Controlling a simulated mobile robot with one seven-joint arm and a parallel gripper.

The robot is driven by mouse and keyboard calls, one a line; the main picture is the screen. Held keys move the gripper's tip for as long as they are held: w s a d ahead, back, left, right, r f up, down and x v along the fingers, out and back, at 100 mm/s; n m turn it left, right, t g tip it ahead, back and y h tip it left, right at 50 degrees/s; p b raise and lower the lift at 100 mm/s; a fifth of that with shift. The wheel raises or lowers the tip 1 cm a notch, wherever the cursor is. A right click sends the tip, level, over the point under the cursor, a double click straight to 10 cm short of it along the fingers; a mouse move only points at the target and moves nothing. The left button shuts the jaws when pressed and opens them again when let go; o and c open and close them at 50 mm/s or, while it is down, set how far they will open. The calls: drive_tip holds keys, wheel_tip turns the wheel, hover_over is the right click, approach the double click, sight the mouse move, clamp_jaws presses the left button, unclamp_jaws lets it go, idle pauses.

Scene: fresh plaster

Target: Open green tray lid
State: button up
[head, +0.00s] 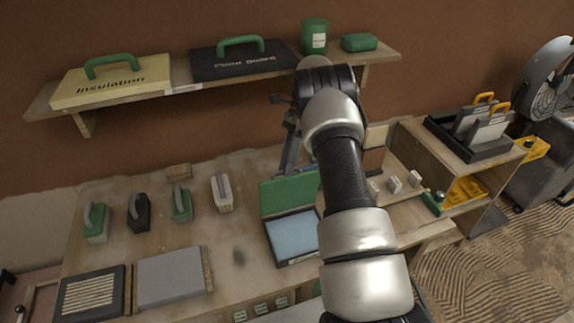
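The green tray (292,238) sits on the workbench, just left of my forearm. Its green lid (289,193) stands raised along the back edge, and a pale blue surface shows inside the tray. The right edges of the lid and tray lie close to or behind my arm. My gripper (288,160) is above and behind the lid, pointing down. It is small and partly covered by my wrist, so I cannot tell whether its fingers are apart or touch the lid.
Several handled tools (182,205) stand in a row on the bench. A grey panel (171,278) and a ribbed panel (91,294) lie in front. A wall shelf (190,87) holds handled boards and green containers. A wooden cabinet (450,165) and a fan (548,80) stand at right.

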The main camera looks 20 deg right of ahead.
wheel_tip(320, 180, up, 10)
drive_tip(key=shift+f, duration=0.25)
idle(0.4)
drive_tip(key=s+a+r+n+t+h, duration=0.1)
drive_tip(key=s+a+r+n+t, duration=0.25)
drive_tip(key=s+r, duration=0.4)
drive_tip(key=s+a+r+n+t+h, duration=0.2)
drive_tip(key=s+r+n, duration=0.25)
drive_tip(key=r, duration=0.55)
drive_tip(key=s+a+n+t, duration=0.1)
drive_tip(key=s+n+t, duration=0.1)
drive_tip(key=s+n, duration=0.3)
drive_tip(key=s+a+f+n+t+h, duration=0.1)
drive_tip(key=s+n+t, duration=0.2)
drive_tip(key=s, duration=0.9)
drive_tip(key=n, duration=0.3)
drive_tip(key=shift+s+a+f+h, duration=0.25)
drive_tip(key=shift+s+a+h, duration=0.05)
drive_tip(key=shift+s, duration=0.05)
